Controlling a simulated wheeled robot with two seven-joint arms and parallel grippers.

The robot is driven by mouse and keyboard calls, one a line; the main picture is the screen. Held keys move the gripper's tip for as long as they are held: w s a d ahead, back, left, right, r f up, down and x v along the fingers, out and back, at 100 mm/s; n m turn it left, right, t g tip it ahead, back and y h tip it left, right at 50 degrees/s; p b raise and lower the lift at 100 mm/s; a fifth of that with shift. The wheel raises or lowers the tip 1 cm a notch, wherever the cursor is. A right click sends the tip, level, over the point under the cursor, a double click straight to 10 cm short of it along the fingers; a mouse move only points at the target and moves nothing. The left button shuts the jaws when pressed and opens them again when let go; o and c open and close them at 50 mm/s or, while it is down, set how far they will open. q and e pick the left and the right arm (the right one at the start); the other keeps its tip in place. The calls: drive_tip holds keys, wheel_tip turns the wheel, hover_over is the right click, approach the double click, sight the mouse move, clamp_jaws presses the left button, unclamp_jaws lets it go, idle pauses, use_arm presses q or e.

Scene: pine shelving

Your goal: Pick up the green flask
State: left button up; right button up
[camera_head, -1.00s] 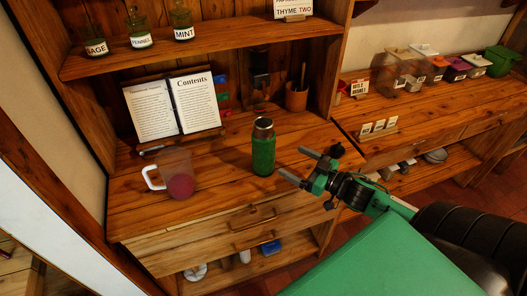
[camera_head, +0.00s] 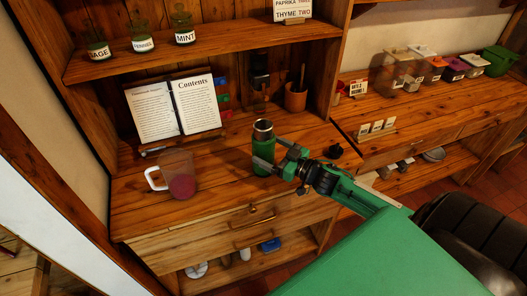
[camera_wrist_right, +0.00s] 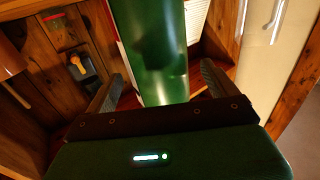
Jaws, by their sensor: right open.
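The green flask (camera_head: 263,145) with a silver top stands upright on the wooden counter. My right gripper (camera_head: 268,154) is at the flask, its open fingers on either side of the body. In the right wrist view the flask (camera_wrist_right: 152,55) rises between the two fingers of the right gripper (camera_wrist_right: 160,88), with a gap visible on each side. The lower part of the flask is partly hidden by the gripper in the head view. My left gripper is not in view.
A clear jug (camera_head: 176,172) with a white handle stands left of the flask. An open book (camera_head: 175,108) on a stand and a brown cup (camera_head: 296,98) are behind.

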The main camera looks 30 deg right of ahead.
sight(259, 144)
drive_tip(key=p+x, duration=0.1)
drive_tip(key=x, duration=0.3)
drive_tip(key=shift+r+p, duration=0.15)
drive_tip(key=shift+p, duration=0.25)
drive_tip(key=shift+w+a, duration=0.1)
drive_tip(key=shift+w, duration=0.25)
drive_tip(key=c, duration=1.4)
drive_tip(key=shift+r+b, duration=1.35)
drive_tip(key=shift+r, duration=8.55)
